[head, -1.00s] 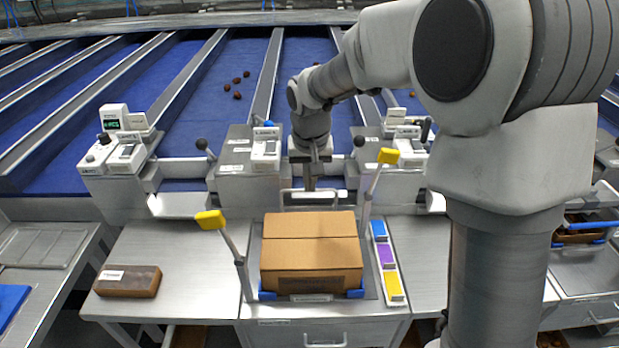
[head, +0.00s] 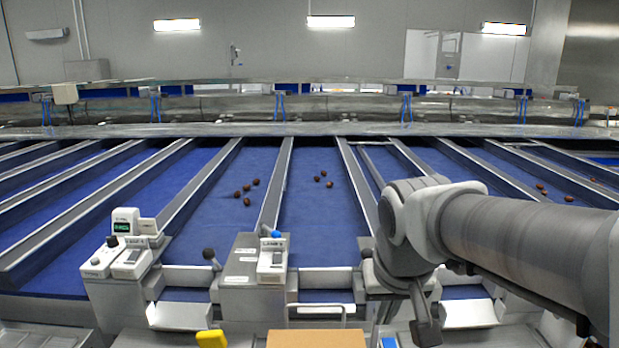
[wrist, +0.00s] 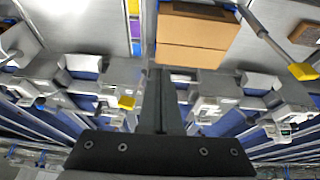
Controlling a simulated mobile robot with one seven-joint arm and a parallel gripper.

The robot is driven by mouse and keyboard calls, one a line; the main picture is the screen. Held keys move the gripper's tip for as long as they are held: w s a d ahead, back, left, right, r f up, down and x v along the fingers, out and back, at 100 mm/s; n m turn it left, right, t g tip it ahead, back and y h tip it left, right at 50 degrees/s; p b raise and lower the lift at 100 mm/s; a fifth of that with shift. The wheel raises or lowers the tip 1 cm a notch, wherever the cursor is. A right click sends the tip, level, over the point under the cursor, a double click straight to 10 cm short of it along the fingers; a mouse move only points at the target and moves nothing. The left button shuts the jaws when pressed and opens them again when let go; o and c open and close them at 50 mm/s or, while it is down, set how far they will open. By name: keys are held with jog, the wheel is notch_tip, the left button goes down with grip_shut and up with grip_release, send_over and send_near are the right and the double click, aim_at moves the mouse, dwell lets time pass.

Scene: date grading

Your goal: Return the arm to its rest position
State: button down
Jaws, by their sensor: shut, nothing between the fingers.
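My arm reaches in from the right of the head view. My gripper (head: 427,328) hangs at its end, low and right of centre, beside the lane control boxes. In the wrist view my gripper (wrist: 161,100) shows as dark fingers, closed together with nothing between them. The closed cardboard box (head: 316,339) shows only its top edge at the bottom of the head view. It also appears at the top of the wrist view (wrist: 197,38), apart from the fingers.
Blue lanes with metal dividers run away from me, with several dates (head: 246,192) lying on them. A control box labelled as a lane (head: 272,259) and another with a green display (head: 124,227) stand at the lane ends. A yellow paddle (head: 211,339) rises near the box.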

jog(key=s+d+t, duration=0.1)
jog(key=s+d, duration=0.2)
jog(key=s, duration=0.7)
dwell(0.5)
